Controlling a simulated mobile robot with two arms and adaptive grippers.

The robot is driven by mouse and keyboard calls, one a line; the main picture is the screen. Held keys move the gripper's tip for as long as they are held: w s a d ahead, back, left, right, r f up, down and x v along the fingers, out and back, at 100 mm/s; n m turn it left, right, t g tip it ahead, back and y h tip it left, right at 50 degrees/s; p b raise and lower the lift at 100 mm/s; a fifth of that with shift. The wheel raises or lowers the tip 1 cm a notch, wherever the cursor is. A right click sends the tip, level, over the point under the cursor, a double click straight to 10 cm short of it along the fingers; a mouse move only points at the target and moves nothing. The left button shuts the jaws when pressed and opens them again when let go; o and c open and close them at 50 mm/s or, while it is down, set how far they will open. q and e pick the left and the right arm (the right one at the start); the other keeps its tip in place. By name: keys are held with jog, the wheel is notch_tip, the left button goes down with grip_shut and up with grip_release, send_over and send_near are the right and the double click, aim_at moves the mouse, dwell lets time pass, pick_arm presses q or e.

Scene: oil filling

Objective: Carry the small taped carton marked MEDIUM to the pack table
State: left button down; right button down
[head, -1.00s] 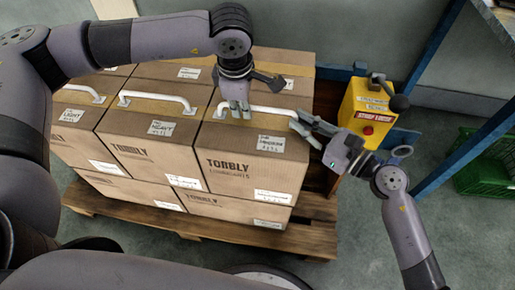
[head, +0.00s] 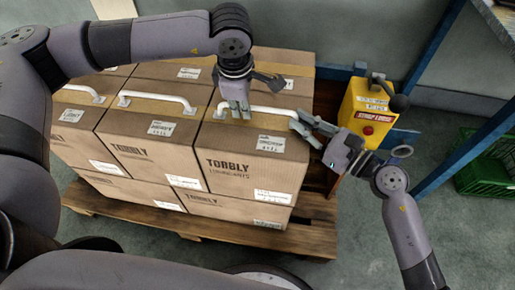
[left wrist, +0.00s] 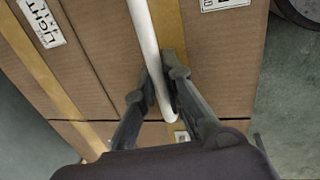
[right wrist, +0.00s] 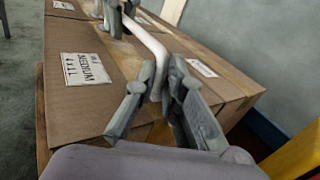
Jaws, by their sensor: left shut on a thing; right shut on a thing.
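The carton marked MEDIUM (head: 250,155) is brown, with tan tape and a white bar handle (head: 268,109) on top. It stands at the right front of the stacked cartons, on top of another carton. My left gripper (head: 238,108) is shut on the left end of the handle; the left wrist view shows its fingers on either side of the white bar (left wrist: 146,50). My right gripper (head: 299,122) is shut on the right end of the handle. The right wrist view shows the label MEDIUM (right wrist: 86,69) beside the handle. I cannot identify the pack table.
The carton marked HEAVY (head: 150,150) stands close on the left, with a LIGHT carton (head: 70,125) beyond it. All rest on a wooden pallet (head: 190,229). A yellow stop box (head: 365,115) and blue posts (head: 470,145) stand right. A green crate (head: 483,177) is at far right.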

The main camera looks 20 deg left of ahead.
pick_arm(q)
jog(key=shift+w+r, duration=0.2)
jog(key=shift+r, duration=0.1)
pick_arm(e)
jog(key=shift+a+r, duration=0.15)
jog(key=shift+r, duration=0.25)
